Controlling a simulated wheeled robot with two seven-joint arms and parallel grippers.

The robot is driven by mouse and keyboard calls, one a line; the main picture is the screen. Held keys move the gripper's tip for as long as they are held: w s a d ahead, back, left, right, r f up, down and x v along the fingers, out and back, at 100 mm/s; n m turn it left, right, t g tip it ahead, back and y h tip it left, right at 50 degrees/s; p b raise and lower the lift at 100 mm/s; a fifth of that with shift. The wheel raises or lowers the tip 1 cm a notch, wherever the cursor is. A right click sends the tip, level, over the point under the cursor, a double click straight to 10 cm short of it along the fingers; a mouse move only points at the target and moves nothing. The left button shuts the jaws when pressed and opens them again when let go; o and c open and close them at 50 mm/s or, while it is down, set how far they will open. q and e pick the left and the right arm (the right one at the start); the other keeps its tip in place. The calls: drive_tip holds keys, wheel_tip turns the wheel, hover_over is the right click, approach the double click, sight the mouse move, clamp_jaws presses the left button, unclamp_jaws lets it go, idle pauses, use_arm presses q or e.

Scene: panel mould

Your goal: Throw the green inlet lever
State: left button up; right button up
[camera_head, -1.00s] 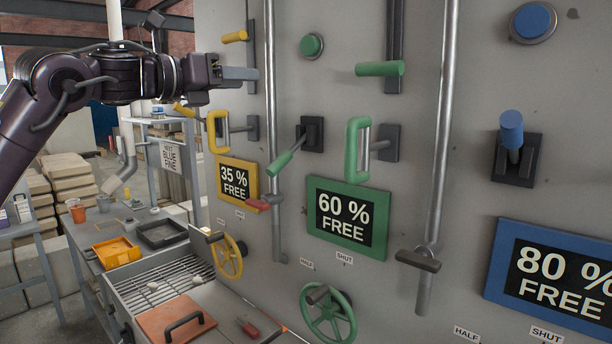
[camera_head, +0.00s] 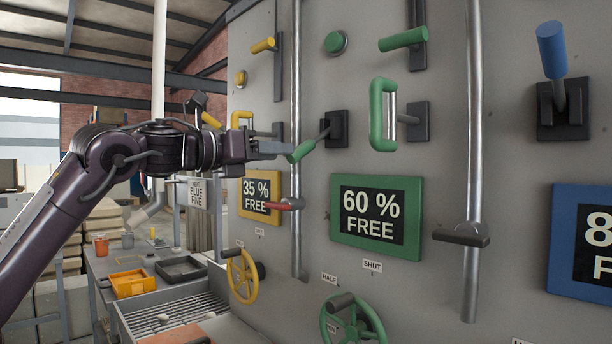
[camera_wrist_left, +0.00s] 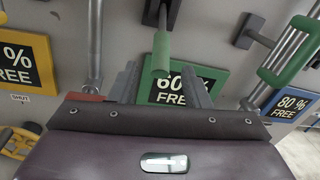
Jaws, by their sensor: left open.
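The green lever (camera_head: 302,151) sticks out from a dark bracket (camera_head: 336,128) on the grey panel, above and left of the green 60 % FREE sign (camera_head: 376,217). Its green grip slants down to the left. My left gripper (camera_head: 284,150) is at the grip's end, with its fingers pointing at the panel. In the left wrist view the green grip (camera_wrist_left: 162,52) stands between the two parted fingers of my left gripper (camera_wrist_left: 160,85). I cannot tell whether a finger touches it. My right gripper is not in view.
A green loop handle (camera_head: 376,115) and a green sliding handle (camera_head: 403,39) are right of the lever. A green wheel (camera_head: 352,322) is below. A yellow loop handle (camera_head: 237,119) is behind the wrist.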

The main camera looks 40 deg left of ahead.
sight(305, 155)
use_arm(q)
drive_tip(key=w+p, duration=0.2)
drive_tip(key=w, duration=0.1)
drive_tip(key=w+d+p, duration=0.1)
drive_tip(key=w+p, duration=0.2)
drive_tip(key=shift+w+d+r, duration=0.1)
drive_tip(key=shift+w+d, duration=0.1)
drive_tip(key=shift+w, duration=0.2)
drive_tip(key=shift+w+d+p, duration=0.1)
drive_tip(key=shift+w+p, duration=0.25)
drive_tip(key=shift+w, duration=0.1)
clamp_jaws()
